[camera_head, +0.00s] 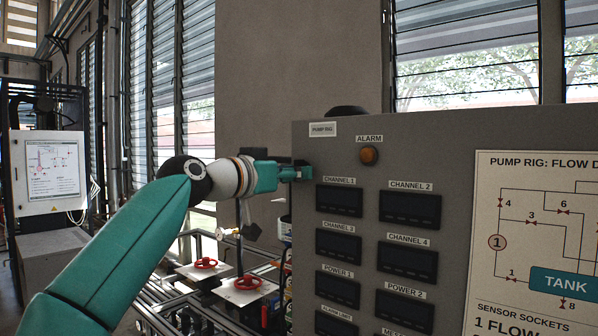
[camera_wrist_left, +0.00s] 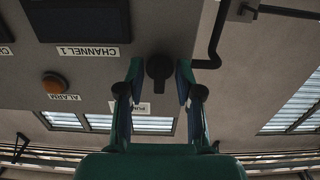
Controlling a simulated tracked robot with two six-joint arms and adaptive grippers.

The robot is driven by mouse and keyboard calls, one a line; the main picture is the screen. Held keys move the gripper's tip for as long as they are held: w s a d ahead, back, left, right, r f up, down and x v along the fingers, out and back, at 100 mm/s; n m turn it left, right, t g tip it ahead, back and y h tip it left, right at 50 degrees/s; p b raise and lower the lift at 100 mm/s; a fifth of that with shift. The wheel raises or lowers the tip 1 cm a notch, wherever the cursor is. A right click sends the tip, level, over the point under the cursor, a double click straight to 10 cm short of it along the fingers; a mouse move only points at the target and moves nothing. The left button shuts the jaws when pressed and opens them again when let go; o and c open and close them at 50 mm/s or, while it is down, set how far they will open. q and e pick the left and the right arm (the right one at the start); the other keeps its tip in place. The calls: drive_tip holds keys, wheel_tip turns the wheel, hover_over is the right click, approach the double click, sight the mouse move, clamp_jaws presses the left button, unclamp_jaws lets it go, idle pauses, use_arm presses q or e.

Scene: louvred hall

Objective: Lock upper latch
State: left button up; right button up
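The grey pump rig cabinet (camera_head: 455,140) fills the right of the head view. The upper latch (camera_wrist_left: 159,68) is a dark round knob with a short tab, at the cabinet's edge near the CHANNEL 1 label; in the head view a dark piece of it (camera_head: 301,163) shows by the gripper. My left gripper (camera_head: 290,173) reaches the cabinet's upper left edge. In the left wrist view, its two fingers (camera_wrist_left: 160,80) stand on either side of the latch, with a thin gap on each side. The fingers are open. My right gripper is in neither view.
An amber alarm lamp (camera_head: 369,156) and dark displays (camera_head: 339,201) sit on the cabinet face right of the latch. Red valve wheels (camera_head: 206,263) and pipes stand below my left arm. A dark bent pipe (camera_wrist_left: 213,45) runs beside the latch in the wrist view.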

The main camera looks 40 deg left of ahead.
use_arm(q)
drive_tip(key=shift+s+r, duration=0.1)
drive_tip(key=shift+r, duration=0.05)
drive_tip(key=shift+s, duration=0.1)
drive_tip(key=s+b, duration=0.3)
drive_tip(key=s, duration=0.4)
drive_tip(key=shift+a, duration=0.3)
drive_tip(key=shift+w, duration=0.1)
